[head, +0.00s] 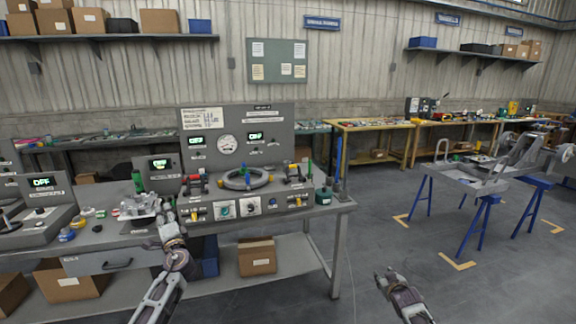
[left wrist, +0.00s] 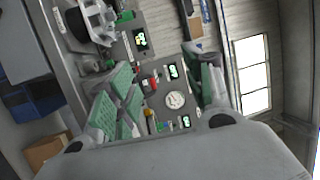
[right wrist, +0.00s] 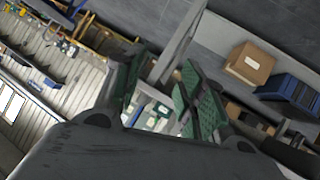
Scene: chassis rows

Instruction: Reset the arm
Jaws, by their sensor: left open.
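My left gripper (head: 165,214) is raised in front of the left part of the grey workbench (head: 318,212), near a metal part (head: 140,207) on the bench top. In the left wrist view its green-padded fingers (left wrist: 160,88) are spread with nothing between them. My right gripper (head: 389,280) is over the open floor to the right of the bench, low in the head view. In the right wrist view its green-padded fingers (right wrist: 160,98) are apart and empty. Whether the left gripper touches the metal part cannot be told.
A test panel (head: 284,150) with gauges, lit displays and a grey ring (head: 243,179) stands on the bench. Cardboard boxes (head: 257,256) sit on the lower shelf. Blue trestles (head: 484,226) carry a metal frame at the right. The floor between is clear.

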